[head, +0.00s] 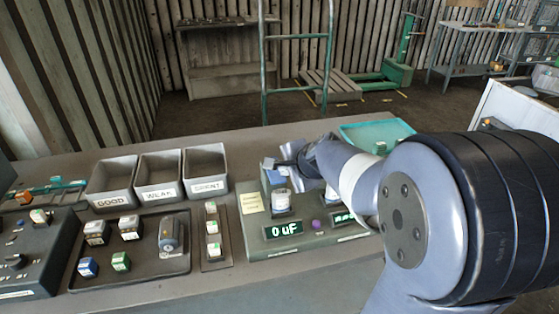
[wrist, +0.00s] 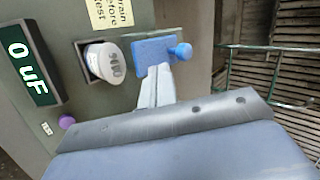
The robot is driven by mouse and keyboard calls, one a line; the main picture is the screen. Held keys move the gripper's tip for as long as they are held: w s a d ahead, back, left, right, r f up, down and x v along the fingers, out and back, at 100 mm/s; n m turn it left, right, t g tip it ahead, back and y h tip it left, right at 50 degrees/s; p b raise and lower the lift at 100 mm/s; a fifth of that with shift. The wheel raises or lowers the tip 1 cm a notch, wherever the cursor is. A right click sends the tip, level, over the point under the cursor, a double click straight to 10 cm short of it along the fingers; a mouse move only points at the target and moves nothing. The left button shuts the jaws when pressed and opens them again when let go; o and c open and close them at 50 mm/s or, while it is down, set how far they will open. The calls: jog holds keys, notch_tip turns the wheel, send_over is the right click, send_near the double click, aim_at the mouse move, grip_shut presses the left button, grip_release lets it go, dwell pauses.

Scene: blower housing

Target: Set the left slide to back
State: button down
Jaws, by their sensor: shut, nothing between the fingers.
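The tester (head: 300,235) stands on the bench, with its left 0 uF display (head: 283,229) at the front. Behind that display, a white capacitor (head: 280,200) sits in the left socket; it also shows in the wrist view (wrist: 104,63). A blue slide plate (wrist: 152,48) lies beyond the socket, with a round blue knob (wrist: 181,51) at its end away from the display. The slide shows small in the head view (head: 268,163). My gripper (wrist: 155,72) is shut and empty, its tips at the plate's edge, beside the knob. I cannot tell whether they touch.
My arm hides the tester's right half. A yellow note (head: 251,203) is on its left side, and a purple button (head: 316,224) lies between the displays. Bins (head: 205,165) and a parts tray (head: 135,255) stand left. A teal tray (head: 365,135) is behind my arm.

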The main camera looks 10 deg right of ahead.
aim_at(277, 157)
jog(key=shift+w+a+p, duration=0.15)
jog(key=shift+w+a, duration=0.05)
jog(key=shift+w, duration=0.45)
jog(key=shift+w+a+p, duration=0.15)
jog(key=shift+w, duration=0.45)
jog(key=shift+w, duration=0.1)
jog(key=w, duration=0.2)
jog(key=shift+w+p, duration=0.3)
jog(key=shift+w, duration=0.05)
jog(key=shift+r, duration=0.15)
jog(key=shift+w, duration=0.1)
